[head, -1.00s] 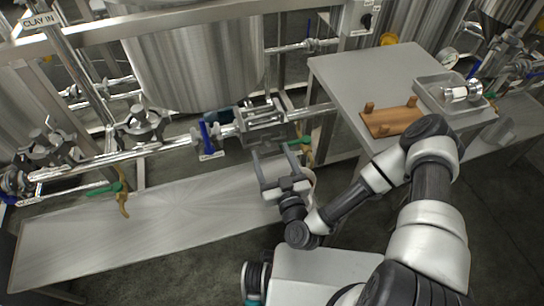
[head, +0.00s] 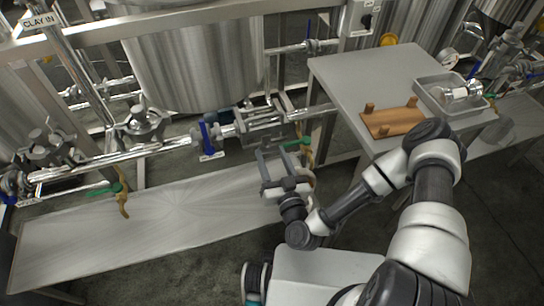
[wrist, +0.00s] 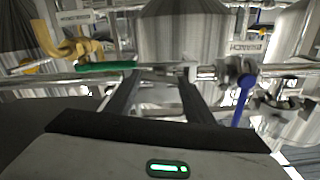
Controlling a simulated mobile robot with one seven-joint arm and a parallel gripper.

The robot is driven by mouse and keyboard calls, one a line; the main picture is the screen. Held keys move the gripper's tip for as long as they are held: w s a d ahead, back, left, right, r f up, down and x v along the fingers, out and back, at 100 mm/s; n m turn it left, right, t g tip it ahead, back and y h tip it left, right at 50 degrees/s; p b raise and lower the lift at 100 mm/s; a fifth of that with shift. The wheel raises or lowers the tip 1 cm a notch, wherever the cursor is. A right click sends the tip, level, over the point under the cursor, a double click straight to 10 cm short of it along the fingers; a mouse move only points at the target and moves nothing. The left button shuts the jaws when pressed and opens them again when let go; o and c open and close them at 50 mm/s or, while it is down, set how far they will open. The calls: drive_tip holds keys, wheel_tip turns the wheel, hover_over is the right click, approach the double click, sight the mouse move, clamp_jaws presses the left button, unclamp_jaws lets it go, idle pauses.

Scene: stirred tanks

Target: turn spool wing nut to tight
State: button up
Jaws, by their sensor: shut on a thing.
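The spool (head: 262,125) is a short metal section in the pipe line, left of the grey table in the head view. My gripper (head: 276,156) is just below and in front of it. In the wrist view my gripper (wrist: 162,75) has its two dark fingers reaching up to the pipe, with a visible gap between them. It is shut on a small part at the spool, taken to be the wing nut. The nut is too small and too hidden by the fingers to make out, and its tightness cannot be seen.
A blue-handled valve (head: 208,138) is left of the spool; its handle (wrist: 243,98) hangs right of my fingers in the wrist view. A green handle (wrist: 106,66) is close on the left.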

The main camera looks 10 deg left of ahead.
drive_tip(key=shift+m+b, duration=1.4)
drive_tip(key=shift+m, duration=6.4)
drive_tip(key=o, duration=1.1)
drive_tip(key=shift+c, duration=0.2)
drive_tip(key=shift+s, duration=0.1)
drive_tip(key=p+v, duration=0.2)
drive_tip(key=v, duration=1.5)
drive_tip(key=shift+d, duration=0.15)
